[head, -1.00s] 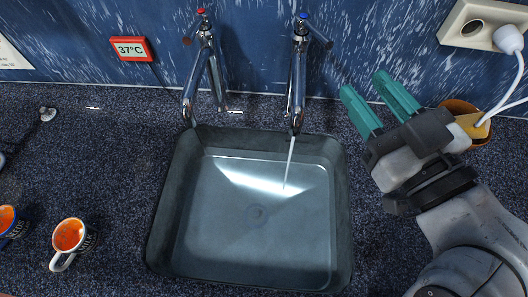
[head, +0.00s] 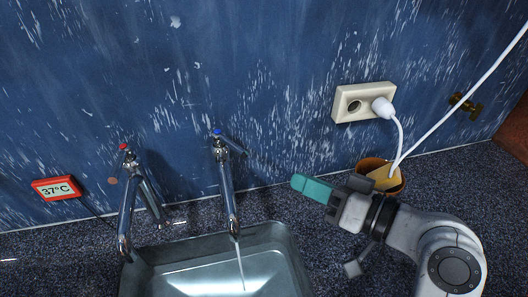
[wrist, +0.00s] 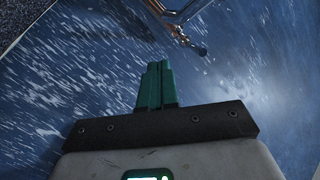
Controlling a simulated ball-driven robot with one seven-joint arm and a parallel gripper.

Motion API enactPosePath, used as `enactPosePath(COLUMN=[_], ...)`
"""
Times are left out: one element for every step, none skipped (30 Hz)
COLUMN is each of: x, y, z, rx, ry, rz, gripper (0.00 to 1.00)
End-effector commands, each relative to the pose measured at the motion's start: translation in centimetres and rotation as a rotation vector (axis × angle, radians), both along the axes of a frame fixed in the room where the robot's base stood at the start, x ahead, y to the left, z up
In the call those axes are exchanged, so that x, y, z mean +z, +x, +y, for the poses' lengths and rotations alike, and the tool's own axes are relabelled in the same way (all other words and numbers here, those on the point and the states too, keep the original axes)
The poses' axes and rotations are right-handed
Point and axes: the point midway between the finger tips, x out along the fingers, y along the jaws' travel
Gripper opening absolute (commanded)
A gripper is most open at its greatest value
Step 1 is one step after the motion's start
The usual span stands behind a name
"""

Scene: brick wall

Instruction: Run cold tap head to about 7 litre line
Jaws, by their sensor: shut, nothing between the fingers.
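The cold tap (head: 229,190) has a blue cap and a side lever (head: 233,144) pointing to the right. A thin stream of water (head: 240,265) runs from its spout into the grey sink (head: 277,238). Only the back part of the sink shows, and I can make out no litre marks. My gripper (head: 294,182) is to the right of the cold tap, apart from it, with its teal fingers pointing left. In the wrist view the fingers (wrist: 157,68) are together and empty. Part of a chrome tap (wrist: 178,25) shows beyond them.
The hot tap (head: 131,200) with a red cap stands to the left. A red 37°C display (head: 57,188) is on the wall. A socket (head: 364,102) with a white plug and cable is at the right, above an orange-brown pot (head: 394,185). The blue wall is close behind.

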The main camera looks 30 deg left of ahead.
Motion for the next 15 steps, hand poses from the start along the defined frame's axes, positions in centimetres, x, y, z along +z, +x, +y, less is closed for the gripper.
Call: enactPosePath(x=[0.4, 0.3, 0.3, 0.4, 0.5, 0.7, 0.9, 1.1, 1.3, 1.5, 1.6, 1.8, 1.9, 2.0, 2.0], y=[1.3, 1.9, 2.5, 2.9, 3.3, 3.6, 3.9, 4.1, 4.3, 4.4, 4.4, 4.6, 4.6, 4.6, 4.6], z=[-0.5, -0.8, -1.3, -1.7, -2.0, -2.5, -2.9, -3.2, -3.6, -3.8, -4.0, -4.3, -4.4, -4.5, -4.5], rx=[0.026, 0.045, 0.073, 0.096, 0.119, 0.149, 0.172, 0.194, 0.222, 0.24, 0.256, 0.273, 0.284, 0.291, 0.299], ry=[0.017, 0.028, 0.044, 0.056, 0.068, 0.083, 0.093, 0.1, 0.111, 0.118, 0.122, 0.127, 0.13, 0.131, 0.132], rz=[0.165, 0.269, 0.405, 0.502, 0.592, 0.705, 0.777, 0.845, 0.92, 0.967, 1.007, 1.049, 1.073, 1.09, 1.106], gripper=[0.0, 0.0, 0.0, 0.0, 0.0, 0.0, 0.0, 0.0, 0.0, 0.0, 0.0, 0.0, 0.0, 0.0, 0.0])
